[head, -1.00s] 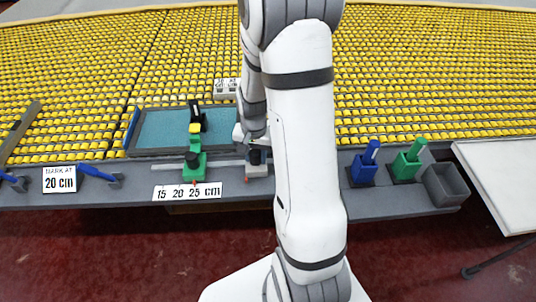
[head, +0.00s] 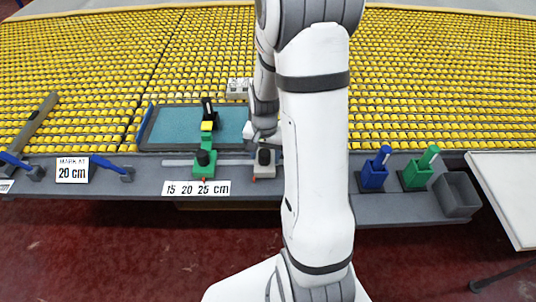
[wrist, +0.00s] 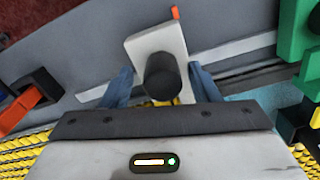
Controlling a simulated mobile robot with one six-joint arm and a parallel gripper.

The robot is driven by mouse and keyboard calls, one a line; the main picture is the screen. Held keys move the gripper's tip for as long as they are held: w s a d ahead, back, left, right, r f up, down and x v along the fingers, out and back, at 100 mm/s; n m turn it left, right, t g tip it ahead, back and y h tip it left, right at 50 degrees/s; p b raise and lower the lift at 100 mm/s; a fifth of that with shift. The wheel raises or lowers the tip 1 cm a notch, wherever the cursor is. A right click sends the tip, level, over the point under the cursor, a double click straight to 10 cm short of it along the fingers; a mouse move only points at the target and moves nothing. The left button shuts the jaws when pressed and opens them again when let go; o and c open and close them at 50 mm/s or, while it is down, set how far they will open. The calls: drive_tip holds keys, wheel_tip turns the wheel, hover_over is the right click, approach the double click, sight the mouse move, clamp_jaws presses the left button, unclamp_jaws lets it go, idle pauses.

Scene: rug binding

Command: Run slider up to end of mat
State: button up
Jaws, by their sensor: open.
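The white slider block with a black knob and orange pointer (head: 264,158) sits on the pale rail, right of the 15 20 25 cm label. In the wrist view the slider (wrist: 150,45) lies between the two blue-grey fingers of my open gripper (wrist: 162,82), with its black knob toward my palm. Whether a finger touches it I cannot tell. The teal mat (head: 170,125) lies in a dark frame behind the rail; my arm covers its right end. In the head view my fingers are mostly hidden behind my arm.
A green stop with a black knob (head: 203,160) stands on the rail left of the slider. Blue (head: 373,174) and green (head: 416,176) holders and an open grey bin (head: 457,195) stand at the right. Blue clamps are at the left. Yellow rollers lie behind.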

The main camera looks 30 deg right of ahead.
wheel_tip(320, 180, up, 7)
drive_tip(key=shift+r, duration=0.1)
idle(0.3)
idle(1.0)
drive_tip(key=shift+s+a+r, duration=0.15)
drive_tip(key=shift+a+r, duration=0.05)
drive_tip(key=shift+r, duration=0.15)
drive_tip(key=s+a+r+n+t, duration=0.2)
drive_tip(key=s+a+r+n, duration=0.6)
drive_tip(key=s+r, duration=0.3)
drive_tip(key=shift+s+a+r+t, duration=0.2)
drive_tip(key=shift+s+r+t, duration=0.2)
drive_tip(key=shift+s, duration=0.85)
